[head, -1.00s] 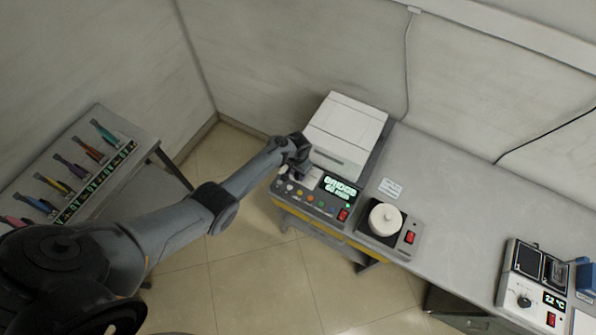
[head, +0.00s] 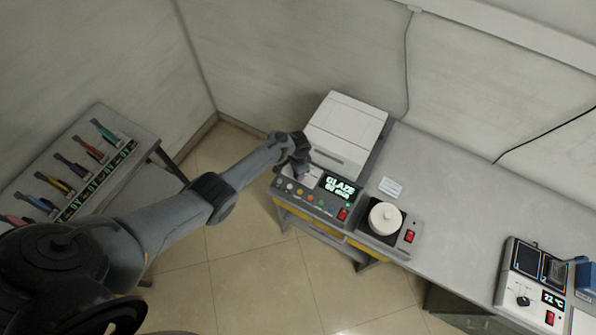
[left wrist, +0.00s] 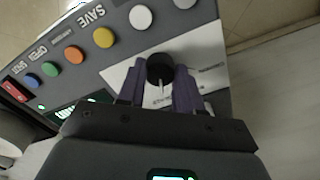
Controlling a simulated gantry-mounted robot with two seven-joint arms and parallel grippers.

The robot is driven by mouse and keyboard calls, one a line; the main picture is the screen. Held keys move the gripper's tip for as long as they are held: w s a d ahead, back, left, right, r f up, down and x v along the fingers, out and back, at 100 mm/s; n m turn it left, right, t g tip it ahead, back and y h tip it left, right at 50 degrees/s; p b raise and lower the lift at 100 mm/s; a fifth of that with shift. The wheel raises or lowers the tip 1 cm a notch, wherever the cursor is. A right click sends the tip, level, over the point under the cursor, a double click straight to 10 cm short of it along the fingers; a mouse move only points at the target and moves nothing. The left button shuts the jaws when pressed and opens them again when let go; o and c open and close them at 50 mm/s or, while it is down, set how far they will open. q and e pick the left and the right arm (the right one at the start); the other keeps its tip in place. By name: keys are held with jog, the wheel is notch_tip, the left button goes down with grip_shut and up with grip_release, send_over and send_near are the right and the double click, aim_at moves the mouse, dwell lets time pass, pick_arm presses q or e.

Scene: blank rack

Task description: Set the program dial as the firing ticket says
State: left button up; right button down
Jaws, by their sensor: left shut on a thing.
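My left gripper (head: 301,170) reaches down to the control panel at the front of the white kiln (head: 346,128). In the left wrist view its two purple fingers (left wrist: 160,88) are shut on the black program dial (left wrist: 158,66), which sits on a white label plate (left wrist: 208,62). A light pointer line shows on the dial. The panel's display (head: 340,187) reads "GLAZE" with a smaller line under it that I cannot read surely. A small white printed card (head: 390,188) lies on the bench; its text is too small to read. My right gripper is not in view.
Colored buttons line the panel, among them a yellow one (left wrist: 103,37) by "SAVE". A red switch (head: 343,214) is at its right end. A white round pot (head: 385,219) stands on a device beside it. A tool rack (head: 70,165) is at left.

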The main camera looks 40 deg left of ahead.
pick_arm(q)
jog(key=o, duration=1)
jog(key=shift+o, duration=0.2)
notch_tip(320, 180, up, 11)
jog(key=p, duration=0.3)
jog(key=shift+p, duration=0.35)
jog(key=shift+s+f, duration=0.1)
jog(key=shift+f, duration=0.1)
